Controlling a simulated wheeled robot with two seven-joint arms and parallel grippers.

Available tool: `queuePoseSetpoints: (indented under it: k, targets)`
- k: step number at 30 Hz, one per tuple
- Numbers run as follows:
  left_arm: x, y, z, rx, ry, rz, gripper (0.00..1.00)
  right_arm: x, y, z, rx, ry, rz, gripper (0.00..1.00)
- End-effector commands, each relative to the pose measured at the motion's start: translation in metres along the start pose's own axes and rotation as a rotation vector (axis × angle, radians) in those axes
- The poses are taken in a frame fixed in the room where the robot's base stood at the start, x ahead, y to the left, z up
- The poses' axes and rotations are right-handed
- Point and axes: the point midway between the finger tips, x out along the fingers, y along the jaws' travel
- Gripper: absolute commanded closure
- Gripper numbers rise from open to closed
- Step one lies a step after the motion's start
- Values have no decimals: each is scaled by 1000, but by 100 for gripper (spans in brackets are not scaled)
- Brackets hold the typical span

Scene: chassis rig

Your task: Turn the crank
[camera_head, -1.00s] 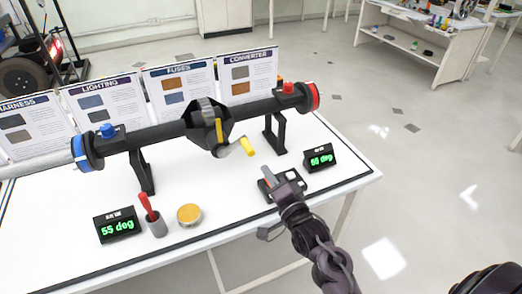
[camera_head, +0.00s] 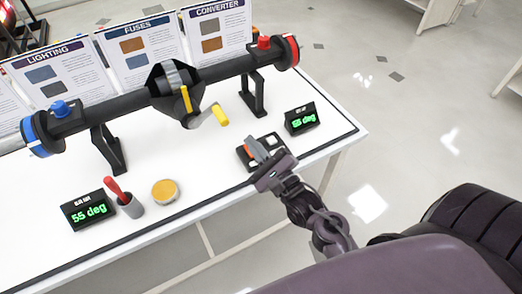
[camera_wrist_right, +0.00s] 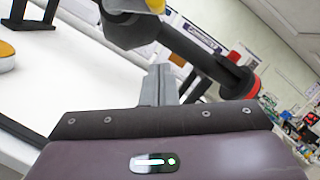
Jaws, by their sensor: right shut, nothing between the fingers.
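The crank has a short grey arm and a yellow handle (camera_head: 221,115), and sits at the lower right of the black central housing (camera_head: 176,92) of a dark horizontal axle. The yellow end also shows at the top of the right wrist view (camera_wrist_right: 155,5). My right gripper (camera_head: 258,150) is shut and empty, with its grey fingers in front of a small black box in the head view. It is apart from the crank, to its lower right in the picture. The fingers (camera_wrist_right: 160,83) point toward the axle in the wrist view. My left gripper is not in view.
A black box (camera_head: 243,157) with a red part lies partly behind the right gripper. Displays reading 55 deg stand at left (camera_head: 89,211) and right (camera_head: 301,120). Information boards line the back.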

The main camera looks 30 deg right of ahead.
Motion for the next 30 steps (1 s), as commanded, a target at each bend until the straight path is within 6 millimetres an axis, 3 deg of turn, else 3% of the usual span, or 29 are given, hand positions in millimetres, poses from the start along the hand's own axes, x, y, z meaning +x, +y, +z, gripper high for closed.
queuePoseSetpoints:
  k: [6,9,15,27,30]
  targets:
    - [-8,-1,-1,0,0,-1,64,49,-1,2,-2,-3,0,100]
    - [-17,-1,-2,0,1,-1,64,50,-2,20,1,-1,1,100]
    - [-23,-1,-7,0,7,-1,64,54,0,36,-1,0,1,100]
    - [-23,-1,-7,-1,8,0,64,55,0,39,-2,1,1,100]
    - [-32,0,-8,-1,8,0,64,56,-3,45,-16,1,5,100]
